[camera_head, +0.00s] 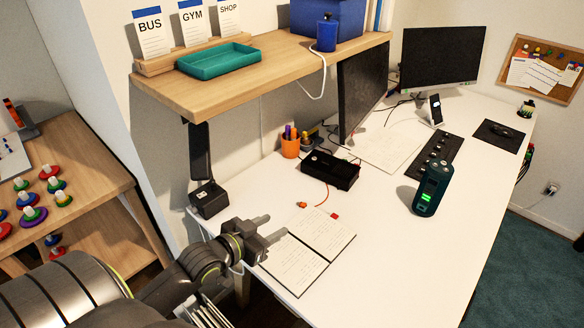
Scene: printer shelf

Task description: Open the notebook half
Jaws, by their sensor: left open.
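The notebook (318,232) lies on the white desk near its front left edge. It lies spread open, with a dark spine line between two written pages; the nearer page (292,266) is toward the desk's front edge. I cannot tell whether either page side is raised. My left gripper (275,228) is open and empty beside the notebook's left end, its fingers pointing right toward the spine. One finger overlaps the notebook's edge in the picture; I cannot tell whether it touches. My right gripper is not in view.
On the white desk (385,270), a black box (330,169) and orange pen cup (290,147) stand behind the notebook. A dark green cylinder (431,190) stands to the right. A wooden shelf (270,75) overhangs the back left.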

